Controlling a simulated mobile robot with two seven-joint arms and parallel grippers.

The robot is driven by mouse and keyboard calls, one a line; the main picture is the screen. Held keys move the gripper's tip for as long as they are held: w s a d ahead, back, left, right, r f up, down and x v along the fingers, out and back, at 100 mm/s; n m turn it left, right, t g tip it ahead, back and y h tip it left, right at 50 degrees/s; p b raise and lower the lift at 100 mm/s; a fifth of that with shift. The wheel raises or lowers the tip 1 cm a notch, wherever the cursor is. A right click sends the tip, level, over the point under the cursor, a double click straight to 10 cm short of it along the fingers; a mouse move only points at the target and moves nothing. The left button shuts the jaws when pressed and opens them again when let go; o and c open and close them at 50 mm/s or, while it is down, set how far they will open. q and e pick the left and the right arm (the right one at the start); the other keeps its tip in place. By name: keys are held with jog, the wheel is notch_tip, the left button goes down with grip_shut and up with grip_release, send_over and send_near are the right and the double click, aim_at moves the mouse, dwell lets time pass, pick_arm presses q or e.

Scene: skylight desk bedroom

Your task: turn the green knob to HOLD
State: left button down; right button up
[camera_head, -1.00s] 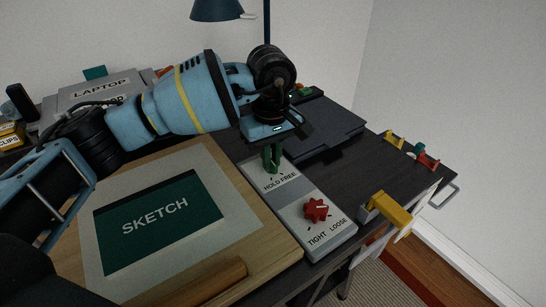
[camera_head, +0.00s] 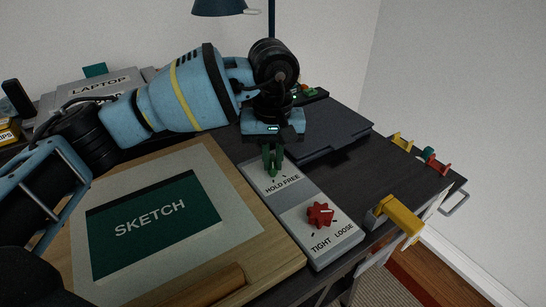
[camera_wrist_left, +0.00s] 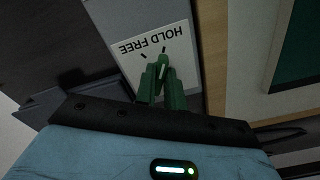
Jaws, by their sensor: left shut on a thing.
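The green knob (camera_head: 272,160) stands on the pale upper plate of a grey panel (camera_head: 289,206), above the printed words HOLD and FREE. My left gripper (camera_head: 272,148) comes down over it from above and is shut on it. In the left wrist view, the green knob (camera_wrist_left: 162,74) shows beyond the dark gripper edge, with the HOLD FREE label upside down and two short marks beside it. The gripper hides part of the knob, and I cannot tell exactly which mark it points to. My right gripper is not in view.
A red knob (camera_head: 320,214) marked TIGHT and LOOSE sits lower on the same panel. A wooden board with a SKETCH sheet (camera_head: 152,219) lies at left. A closed dark laptop-like slab (camera_head: 335,132) lies behind. Yellow and coloured hooks (camera_head: 402,215) line the right desk edge.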

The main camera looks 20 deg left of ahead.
aim_at(273, 162)
pick_arm(q)
jog(key=c, duration=1.5)
grip_release()
jog(key=shift+r, duration=3.9)
jog(key=shift+f, duration=0.1)
